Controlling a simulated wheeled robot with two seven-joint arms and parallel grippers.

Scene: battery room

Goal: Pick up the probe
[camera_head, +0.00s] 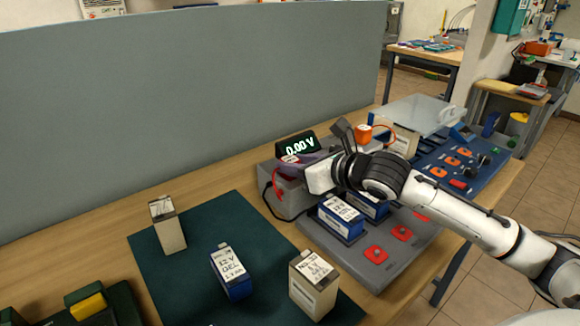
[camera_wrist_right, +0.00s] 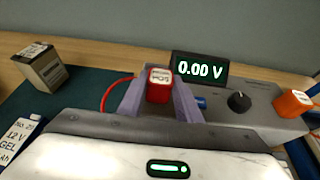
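A red probe (camera_wrist_right: 159,86) with a white label and a red cable is between the two purple-grey fingers of my right gripper (camera_wrist_right: 160,95) in the wrist view. The fingers lie close along both its sides; I cannot tell whether they press on it. In the head view my right gripper (camera_head: 300,162) is at the grey meter unit (camera_head: 287,199), whose display (camera_head: 297,145) reads 0.00 V. The probe is mostly hidden there by the gripper. My left gripper is not in view.
An orange block (camera_head: 363,133) stands behind my right wrist. Blue batteries (camera_head: 341,217) sit in a grey tray (camera_head: 372,268) below the arm. More batteries stand on a dark green mat (camera_head: 195,287). A grey partition (camera_head: 180,95) runs behind the table.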

